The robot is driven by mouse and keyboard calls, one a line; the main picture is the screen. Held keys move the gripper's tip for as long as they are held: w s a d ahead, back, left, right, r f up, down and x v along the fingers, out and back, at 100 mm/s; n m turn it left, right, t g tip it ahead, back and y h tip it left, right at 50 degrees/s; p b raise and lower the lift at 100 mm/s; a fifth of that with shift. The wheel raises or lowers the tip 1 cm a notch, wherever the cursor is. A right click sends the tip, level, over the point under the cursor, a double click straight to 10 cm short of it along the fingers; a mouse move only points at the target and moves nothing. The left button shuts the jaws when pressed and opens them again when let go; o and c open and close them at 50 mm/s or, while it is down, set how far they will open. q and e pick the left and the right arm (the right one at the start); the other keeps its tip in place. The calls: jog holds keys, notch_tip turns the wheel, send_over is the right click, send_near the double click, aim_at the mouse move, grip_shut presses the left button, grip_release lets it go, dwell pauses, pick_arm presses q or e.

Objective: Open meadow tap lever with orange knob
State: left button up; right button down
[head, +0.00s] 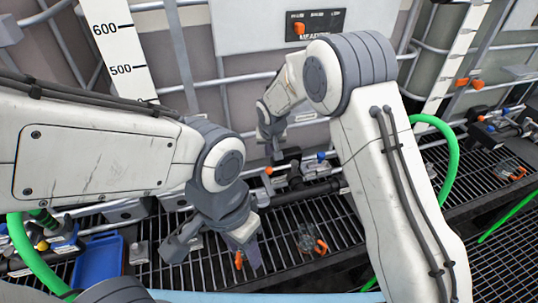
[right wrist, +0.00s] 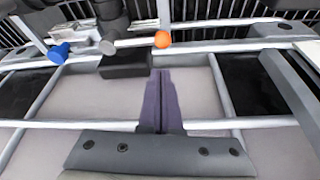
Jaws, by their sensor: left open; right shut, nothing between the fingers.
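The sign (head: 316,24) on the tank at the top centre is partly covered by my right arm; its lettering seems to read MEADOW. Below it, a dark tap carries an orange knob (head: 268,170). The orange knob (right wrist: 162,39) also shows in the right wrist view, just beyond my fingertips. My right gripper (head: 275,154) is by the tap; its shut, empty fingers (right wrist: 162,72) point toward the knob with a small gap in the picture. I cannot tell whether they touch the lever. My left gripper (head: 212,250) is open above the grating, lower left of the tap.
A blue knob (head: 320,156) stands right of the orange one; a blue knob (right wrist: 58,52) shows at left in the wrist view. Tank cage bars (right wrist: 75,124) cross near my right fingers. A blue tray (head: 98,258), green hose (head: 450,150) and clear orange-marked item (head: 308,240) lie around the grating.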

aim_at(282, 167)
pick_arm(q)
jog(key=shift+r+p, duration=1.15)
jog(key=shift+r, duration=0.25)
pick_arm(e)
jog(key=shift+x, duration=3.7)
jog(key=shift+s+a, duration=0.15)
jog(key=shift+a, duration=0.05)
